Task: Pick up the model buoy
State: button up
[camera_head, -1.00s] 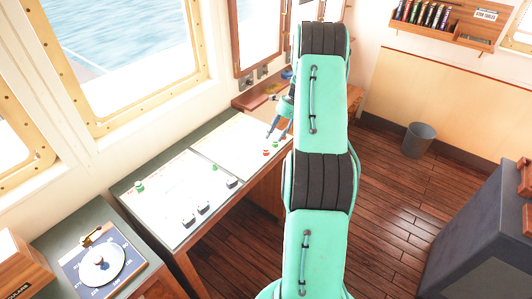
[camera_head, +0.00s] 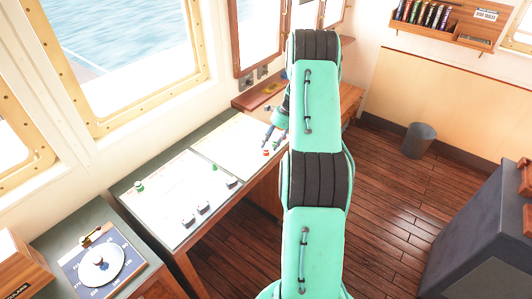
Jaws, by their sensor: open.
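Several small models stand on the white charts of the long table by the windows. A small red model buoy (camera_head: 265,152) stands near the right end of the right chart (camera_head: 235,143), with another red piece close behind it. A green buoy-like model (camera_head: 139,186) stands at the left chart's far left, and another green one (camera_head: 214,167) stands near the middle. I cannot tell which one the task names. My gripper (camera_head: 269,143) is open, with its fingers pointing down just above and beside the red pieces. It appears empty. My arm hides the table's right part.
Dark ship-like models (camera_head: 204,207) stand along the left chart's front edge. A round dial on a blue board (camera_head: 100,264) lies at the lower left.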

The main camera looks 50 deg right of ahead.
aim_at(266, 148)
jog(key=shift+x, duration=1.7)
jog(key=c, duration=0.9)
